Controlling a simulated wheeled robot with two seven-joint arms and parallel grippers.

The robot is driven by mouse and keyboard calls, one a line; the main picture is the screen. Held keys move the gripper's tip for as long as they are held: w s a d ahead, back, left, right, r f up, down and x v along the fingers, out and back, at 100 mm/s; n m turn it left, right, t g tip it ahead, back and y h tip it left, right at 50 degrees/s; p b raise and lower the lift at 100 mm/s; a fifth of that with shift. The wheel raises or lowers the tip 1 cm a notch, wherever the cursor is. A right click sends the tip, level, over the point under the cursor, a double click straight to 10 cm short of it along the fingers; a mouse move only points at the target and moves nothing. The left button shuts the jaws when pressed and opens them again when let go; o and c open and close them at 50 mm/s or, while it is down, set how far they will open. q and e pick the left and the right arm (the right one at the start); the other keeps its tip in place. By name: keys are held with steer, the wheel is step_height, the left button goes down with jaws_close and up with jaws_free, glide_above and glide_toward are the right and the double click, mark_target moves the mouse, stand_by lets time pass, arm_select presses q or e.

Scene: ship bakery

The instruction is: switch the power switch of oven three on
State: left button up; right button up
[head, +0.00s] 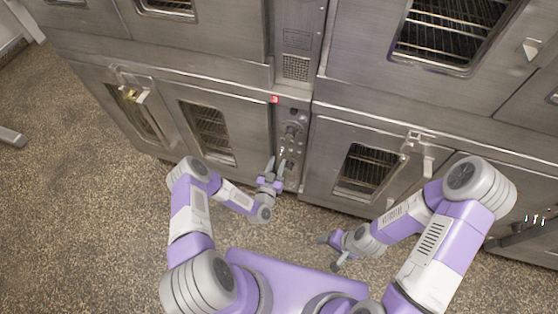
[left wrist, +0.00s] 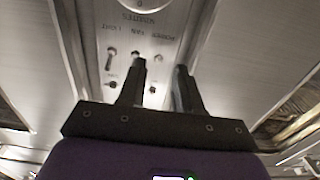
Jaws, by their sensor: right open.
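The oven control panel (head: 291,130) is a narrow upright strip between two lower oven doors. In the left wrist view its lettering is upside down, with small toggles under the words. The power switch (left wrist: 158,58) is the rightmost toggle in that row, small and blurred; I cannot tell its position. My left gripper (head: 275,165) is in front of the panel's lower part. Its two dark fingers (left wrist: 159,85) are apart with nothing between them, just short of the toggles in the picture. My right gripper (head: 332,252) is open and empty, low in front of the right-hand oven door.
The fan toggle (left wrist: 135,54) and light toggle (left wrist: 112,52) sit close beside the power switch. A dial (left wrist: 140,4) shows at the top edge. A red mark (head: 274,99) is at the panel's top left. Door latches (head: 416,145) stick out on the right. Speckled floor (head: 80,220) is clear at left.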

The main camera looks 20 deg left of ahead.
mark_target(281, 151)
arm_select(q)
steer(key=shift+w+b, duration=0.3)
steer(key=shift+w, duration=1.15)
jaws_close()
step_height(281, 151, up, 3)
steer(key=g+p, duration=0.6)
steer(key=p, duration=0.4)
steer(key=shift+r+p, duration=0.1)
steer(key=shift+p, duration=0.2)
steer(key=g+p, duration=0.1)
steer(key=g, duration=0.1)
steer(key=shift+w+r+g+p, duration=0.3)
steer(key=shift+p, duration=0.1)
steer(key=shift+w+r+g+p, duration=0.2)
steer(key=shift+g+p, duration=0.2)
steer(key=shift+g, duration=0.8)
